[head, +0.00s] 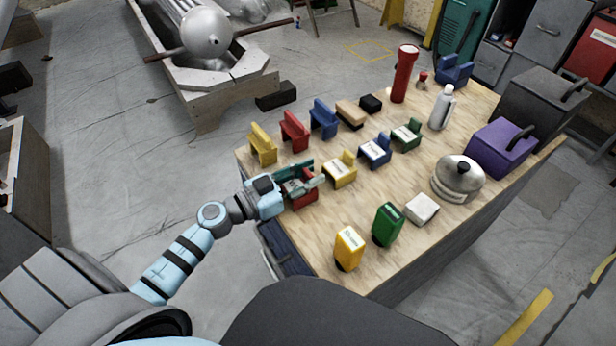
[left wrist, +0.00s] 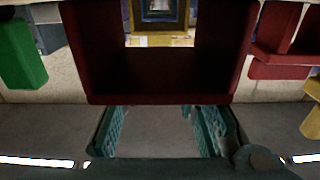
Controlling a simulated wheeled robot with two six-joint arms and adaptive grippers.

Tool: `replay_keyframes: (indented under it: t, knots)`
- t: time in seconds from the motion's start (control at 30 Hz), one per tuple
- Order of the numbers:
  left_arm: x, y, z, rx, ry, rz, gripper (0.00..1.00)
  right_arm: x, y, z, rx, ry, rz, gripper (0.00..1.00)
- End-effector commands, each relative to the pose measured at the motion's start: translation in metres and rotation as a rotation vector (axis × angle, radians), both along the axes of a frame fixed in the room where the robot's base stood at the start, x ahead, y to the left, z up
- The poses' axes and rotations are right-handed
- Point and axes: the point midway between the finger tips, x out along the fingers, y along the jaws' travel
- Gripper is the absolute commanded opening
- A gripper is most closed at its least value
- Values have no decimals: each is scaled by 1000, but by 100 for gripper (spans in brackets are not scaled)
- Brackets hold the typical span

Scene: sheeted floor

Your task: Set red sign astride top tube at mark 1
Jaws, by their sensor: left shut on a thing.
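The red sign (head: 304,198), a small stepped block with a pale label, is at the near left edge of the wooden table. My left gripper (head: 302,186) is closed on it, with teal fingers against it. In the left wrist view the red sign (left wrist: 165,88) spans the top middle as a dark red U shape, just beyond the two teal fingers. The fingers stand apart at its width. Whether the sign touches the tabletop is unclear. I cannot make out a tube with a mark 1. My right gripper is not in view.
Yellow (head: 341,169), blue (head: 375,150) and green (head: 406,135) signs stand beyond. An unlabelled red block (head: 294,132) stands behind. Yellow (head: 348,248) and green (head: 387,224) boxes stand nearer the front. A kettle (head: 458,179) and purple toolbox (head: 501,148) are right. A silver tank (head: 207,35) lies in a crate.

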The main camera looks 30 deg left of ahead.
Motion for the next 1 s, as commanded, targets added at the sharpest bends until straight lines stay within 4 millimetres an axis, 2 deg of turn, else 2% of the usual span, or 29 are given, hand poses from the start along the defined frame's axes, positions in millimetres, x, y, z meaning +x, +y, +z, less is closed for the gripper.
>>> replay_keyframes:
  t: [0.1,0.13,0.23,0.63,1.0]
  knots:
    - [0,0,-3,0,0,0,0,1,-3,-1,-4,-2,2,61]
    - [0,0,-3,0,0,0,33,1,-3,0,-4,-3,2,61]
    - [0,0,-2,0,0,0,49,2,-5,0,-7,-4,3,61]
    - [-2,1,1,0,1,-1,49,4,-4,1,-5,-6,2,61]
    - [-57,33,-1,2,2,-3,49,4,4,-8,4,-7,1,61]
